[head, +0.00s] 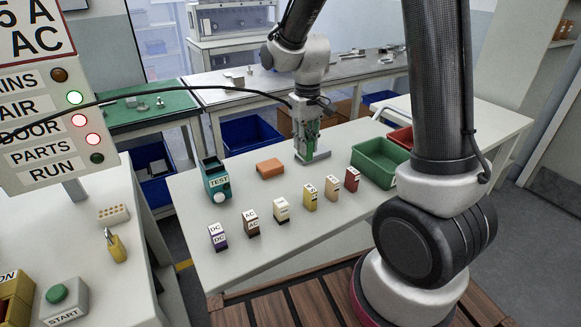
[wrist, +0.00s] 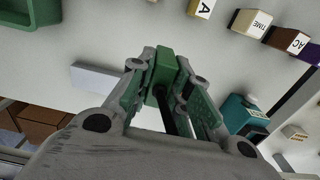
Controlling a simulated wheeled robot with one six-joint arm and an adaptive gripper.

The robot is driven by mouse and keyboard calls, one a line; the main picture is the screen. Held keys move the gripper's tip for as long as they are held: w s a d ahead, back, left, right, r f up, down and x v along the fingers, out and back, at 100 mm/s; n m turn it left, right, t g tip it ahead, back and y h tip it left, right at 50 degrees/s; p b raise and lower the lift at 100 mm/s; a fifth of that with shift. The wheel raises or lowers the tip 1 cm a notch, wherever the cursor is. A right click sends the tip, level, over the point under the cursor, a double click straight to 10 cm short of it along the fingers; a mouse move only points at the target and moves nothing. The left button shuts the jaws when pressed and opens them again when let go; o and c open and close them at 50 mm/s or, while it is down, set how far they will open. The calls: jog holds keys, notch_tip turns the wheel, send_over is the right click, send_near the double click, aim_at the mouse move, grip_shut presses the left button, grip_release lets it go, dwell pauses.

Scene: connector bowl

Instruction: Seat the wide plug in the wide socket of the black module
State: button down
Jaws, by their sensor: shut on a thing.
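The grey slab also shows in the wrist view (wrist: 93,79), left of the fingers. I cannot make out a black module or its wide socket in either view.
An orange block (head: 270,168) and a teal TEST box (head: 215,181) stand left of my gripper. Several small labelled blocks (head: 281,209) stand in a row in front. A green bin (head: 378,170) and a red bin (head: 402,137) are to the right.

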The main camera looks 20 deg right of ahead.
aim_at(301, 156)
jog(key=f, duration=0.4)
jog(key=a+f, duration=0.1)
jog(key=f, duration=0.1)
jog(key=shift+w, duration=0.3)
jog(key=shift+f, duration=2)
jog(key=shift+f, duration=0.1)
jog(key=c, duration=1.3)
grip_release()
